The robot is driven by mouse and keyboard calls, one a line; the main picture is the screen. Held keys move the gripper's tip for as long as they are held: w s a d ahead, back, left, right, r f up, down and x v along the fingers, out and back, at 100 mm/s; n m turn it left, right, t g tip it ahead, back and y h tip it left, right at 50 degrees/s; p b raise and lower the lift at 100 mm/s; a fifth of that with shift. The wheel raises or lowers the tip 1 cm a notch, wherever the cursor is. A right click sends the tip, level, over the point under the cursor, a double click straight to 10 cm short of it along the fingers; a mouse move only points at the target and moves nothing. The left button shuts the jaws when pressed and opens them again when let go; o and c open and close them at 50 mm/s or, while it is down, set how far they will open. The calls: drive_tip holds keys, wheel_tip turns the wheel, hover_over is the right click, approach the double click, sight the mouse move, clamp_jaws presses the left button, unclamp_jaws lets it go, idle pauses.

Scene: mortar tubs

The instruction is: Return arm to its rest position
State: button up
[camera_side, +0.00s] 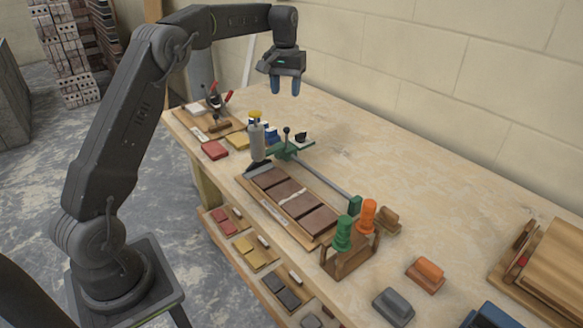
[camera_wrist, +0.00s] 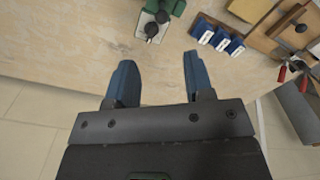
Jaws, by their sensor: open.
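My gripper (camera_side: 286,88) hangs high above the far part of the workbench, its blue fingers pointing down, apart from everything on the bench. In the wrist view my gripper (camera_wrist: 155,80) shows two blue fingers spread apart with nothing between them. My arm reaches up from its base at the left and bends over toward the bench.
The wooden workbench (camera_side: 400,180) holds a board of dark tiles (camera_side: 300,204), a green clamp (camera_side: 290,148), green (camera_side: 343,234) and orange (camera_side: 368,216) bottles in a wooden stand, and blue blocks (camera_wrist: 220,36). A block wall (camera_side: 440,70) stands behind. The air around the gripper is clear.

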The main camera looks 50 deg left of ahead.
drive_tip(key=s+d+r+m+t, duration=0.1)
drive_tip(key=s+d+r+m, duration=0.1)
drive_tip(key=s+d+r, duration=0.35)
drive_tip(key=s+d+r+m+t, duration=0.1)
drive_tip(key=s+d+r+t, duration=0.15)
drive_tip(key=s+d, duration=0.65)
drive_tip(key=s+d+f+m+t, duration=0.1)
drive_tip(key=s+d+f, duration=0.2)
drive_tip(key=s, duration=0.6)
drive_tip(key=s+d+f+m+t, duration=0.1)
drive_tip(key=s+d+f+m, duration=0.1)
drive_tip(key=s, duration=0.6)
drive_tip(key=shift+s+d+f+m, duration=0.35)
drive_tip(key=shift+d+f, duration=0.25)
drive_tip(key=shift+d, duration=0.6)
